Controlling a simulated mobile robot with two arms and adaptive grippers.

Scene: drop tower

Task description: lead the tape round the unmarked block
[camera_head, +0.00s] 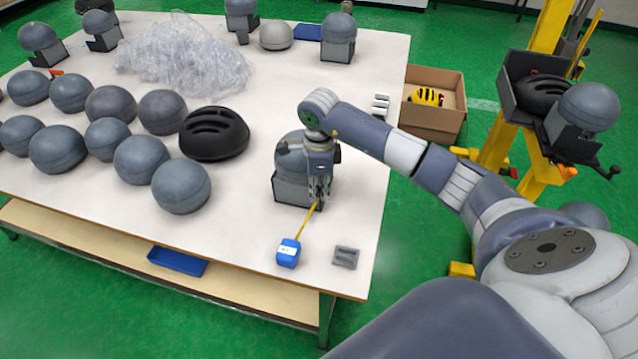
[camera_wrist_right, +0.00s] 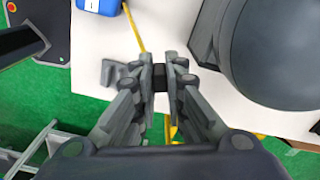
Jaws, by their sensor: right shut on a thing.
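The blue tape measure case (camera_head: 288,253) lies near the front right corner of the table, and its yellow tape (camera_head: 304,226) runs out up and to the right. My right gripper (camera_head: 319,197) is shut on the tape's free end, close to the front right side of a grey headform on a dark block (camera_head: 290,190). My arm hides part of that headform. In the right wrist view the tape (camera_wrist_right: 133,25) runs from the blue case (camera_wrist_right: 98,5) to the fingertips (camera_wrist_right: 160,78). The headform (camera_wrist_right: 275,50) fills the upper right there. No mark is clear on it. My left gripper is not visible.
A small grey block (camera_head: 345,257) lies right of the tape case. Several loose grey headforms (camera_head: 181,187) and a black helmet (camera_head: 214,134) stand to the left. Clear plastic wrap (camera_head: 185,58) lies behind. A cardboard box (camera_head: 437,118) stands beyond the right edge.

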